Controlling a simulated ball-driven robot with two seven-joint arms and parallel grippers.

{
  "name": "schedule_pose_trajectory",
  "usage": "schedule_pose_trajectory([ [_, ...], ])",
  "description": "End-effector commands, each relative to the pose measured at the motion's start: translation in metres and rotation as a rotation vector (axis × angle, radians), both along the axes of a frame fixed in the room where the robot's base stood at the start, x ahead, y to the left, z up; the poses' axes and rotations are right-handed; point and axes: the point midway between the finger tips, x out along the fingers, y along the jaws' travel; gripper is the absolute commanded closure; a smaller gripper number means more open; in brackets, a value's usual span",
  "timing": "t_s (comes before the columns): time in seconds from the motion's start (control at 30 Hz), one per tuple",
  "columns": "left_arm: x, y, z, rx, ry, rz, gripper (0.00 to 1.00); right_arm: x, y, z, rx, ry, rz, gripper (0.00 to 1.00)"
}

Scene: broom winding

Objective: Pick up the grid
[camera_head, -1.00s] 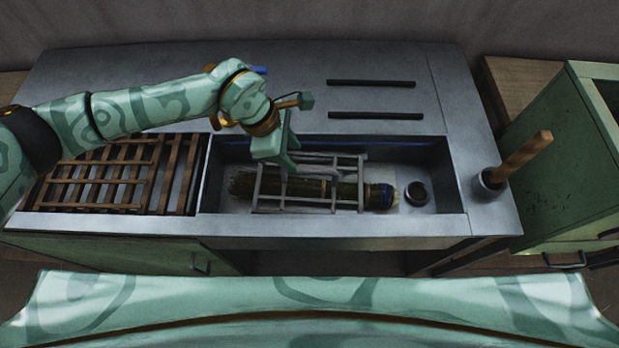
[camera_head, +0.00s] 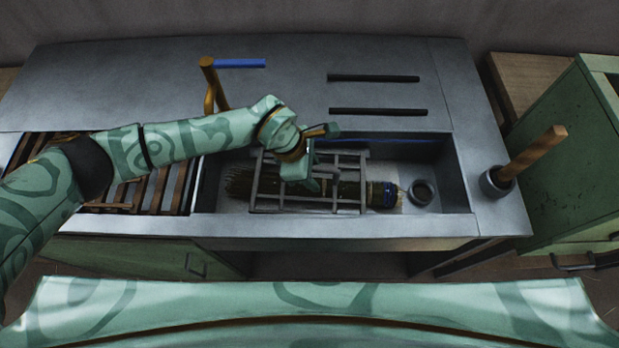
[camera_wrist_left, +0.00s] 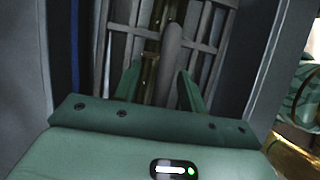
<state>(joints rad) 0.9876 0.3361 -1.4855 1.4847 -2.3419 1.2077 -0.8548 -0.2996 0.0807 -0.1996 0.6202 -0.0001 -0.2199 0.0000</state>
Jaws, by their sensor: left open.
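The grey metal grid (camera_head: 363,185) lies in the sunken trough of the metal table, over a brush-like broom bundle (camera_head: 238,181) with a blue band at its right end. My left gripper (camera_head: 314,184) is open above the middle of the grid, with its fingers pointing down. In the left wrist view, grid bars (camera_wrist_left: 207,48) show ahead of the two spread fingers (camera_wrist_left: 158,80). A dark rod-like part runs between the fingers there; I cannot tell whether they touch any bar. My right gripper is not in view.
A brown slatted wooden rack (camera_head: 172,188) lies left of the trough, partly behind my left arm. A small dark ring (camera_head: 422,192) sits at the trough's right end. Two dark bars (camera_head: 378,111) lie behind the trough.

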Motion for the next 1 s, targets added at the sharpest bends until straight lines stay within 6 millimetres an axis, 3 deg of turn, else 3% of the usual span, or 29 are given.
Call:
schedule_pose_trajectory([
  [0.73,-0.0001,0.0001,-0.0048,0.0,0.0,0.0,0.58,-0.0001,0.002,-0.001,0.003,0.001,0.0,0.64],
  [0.9,0.0,0.0002,-0.0048,0.0,0.0,0.0,1.0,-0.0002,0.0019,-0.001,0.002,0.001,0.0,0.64],
  [1.0,0.0,0.0002,-0.0048,0.0,0.0,0.0,1.0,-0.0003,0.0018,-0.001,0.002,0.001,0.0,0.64],
])
